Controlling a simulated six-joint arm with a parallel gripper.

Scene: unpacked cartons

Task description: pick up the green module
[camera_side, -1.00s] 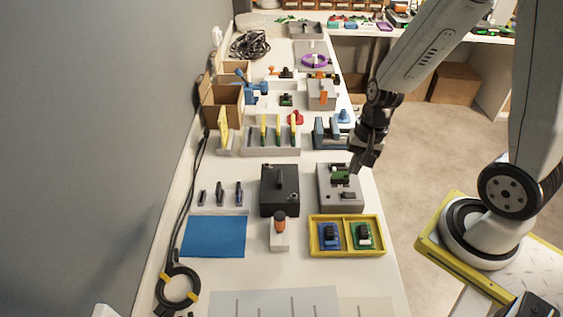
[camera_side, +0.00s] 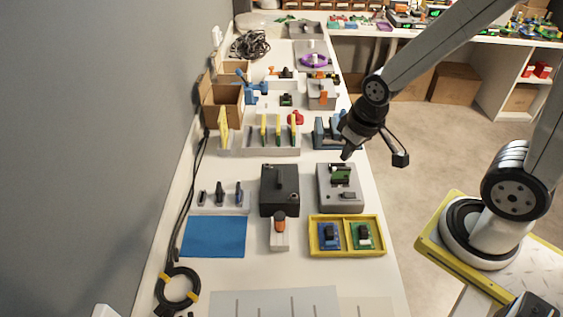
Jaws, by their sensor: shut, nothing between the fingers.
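A green module with a black block on it (camera_side: 363,236) lies in the right compartment of the yellow tray (camera_side: 382,246). A blue module with a black block (camera_side: 329,236) lies in the left compartment. Another green board (camera_side: 341,174) sits in the grey fixture (camera_side: 338,204) behind the tray. My gripper (camera_side: 347,155) is shut and empty. It is in the air near the back edge of the grey fixture, apart from both green pieces. Its fingertips are small and dark in this view.
A black box (camera_side: 279,193) stands left of the grey fixture. An orange-topped tool in a white holder (camera_side: 279,234) is left of the tray. A blue mat (camera_side: 214,236) lies farther left. A rack with yellow-green boards (camera_side: 271,140) stands behind. The bench's right edge is close.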

